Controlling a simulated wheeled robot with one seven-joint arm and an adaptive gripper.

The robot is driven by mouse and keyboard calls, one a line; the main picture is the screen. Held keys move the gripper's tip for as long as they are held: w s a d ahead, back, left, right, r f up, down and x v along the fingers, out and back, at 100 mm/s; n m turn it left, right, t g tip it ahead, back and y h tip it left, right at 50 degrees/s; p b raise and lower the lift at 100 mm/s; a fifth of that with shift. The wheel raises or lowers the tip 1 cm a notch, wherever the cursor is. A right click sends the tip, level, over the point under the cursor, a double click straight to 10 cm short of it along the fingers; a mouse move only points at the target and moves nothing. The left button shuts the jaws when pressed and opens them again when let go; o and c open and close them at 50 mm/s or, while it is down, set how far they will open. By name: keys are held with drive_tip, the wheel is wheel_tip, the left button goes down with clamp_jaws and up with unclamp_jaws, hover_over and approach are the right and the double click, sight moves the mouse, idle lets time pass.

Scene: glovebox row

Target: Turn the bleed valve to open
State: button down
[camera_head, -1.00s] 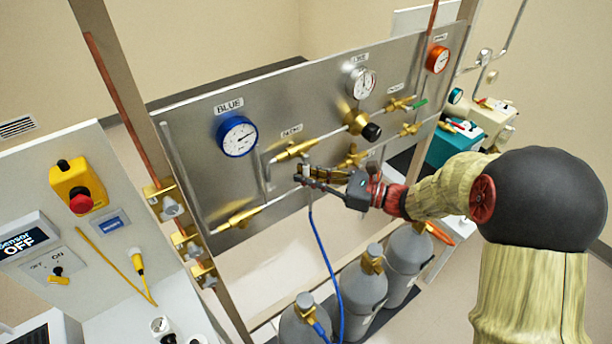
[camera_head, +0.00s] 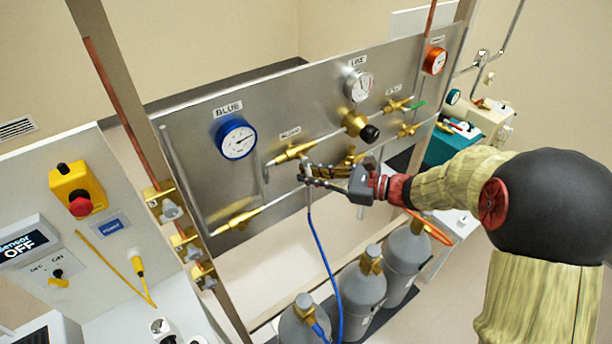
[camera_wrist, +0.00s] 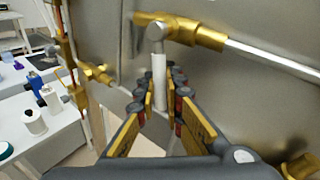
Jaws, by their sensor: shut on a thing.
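The bleed valve (camera_head: 294,152) is a brass body on the steel panel, under a small label that is hard to read. In the wrist view the brass body (camera_wrist: 185,28) is at the top, and its pale lever (camera_wrist: 158,70) hangs down from a grey hub. My gripper (camera_head: 308,176) is at this lever, just below the valve's right end. In the wrist view my gripper (camera_wrist: 160,96) has its fingers on both sides of the lever, shut on its lower part.
A blue gauge (camera_head: 236,138), a white gauge (camera_head: 359,84) and an orange gauge (camera_head: 435,60) are on the panel. A brass valve with a black knob (camera_head: 368,132) is right of my gripper. A blue hose (camera_head: 325,255) hangs below, near grey cylinders (camera_head: 362,285).

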drive_tip(key=shift+w+d+r+n+t+h+b, duration=0.15)
drive_tip(key=shift+w+d+r+n+h+b, duration=0.3)
drive_tip(key=shift+n+h, duration=0.45)
drive_tip(key=shift+w+d+r+n+t+h+b, duration=0.25)
drive_tip(key=shift+d+r+n+h+b, duration=0.3)
drive_tip(key=shift+n+h, duration=0.4)
drive_tip(key=shift+w+d+r+n+t+h+b, duration=0.1)
drive_tip(key=shift+w+d+r+n+h+b, duration=0.25)
drive_tip(key=shift+d+n+h, duration=0.5)
drive_tip(key=shift+a, duration=0.3)
drive_tip(key=c, duration=2)
unclamp_jaws()
drive_tip(key=shift+o, duration=0.5)
drive_tip(key=shift+d+r, duration=0.1)
drive_tip(key=shift+r, duration=0.05)
drive_tip(key=v, duration=0.7)
drive_tip(key=shift+s+d, duration=0.3)
drive_tip(key=shift+r, duration=0.1)
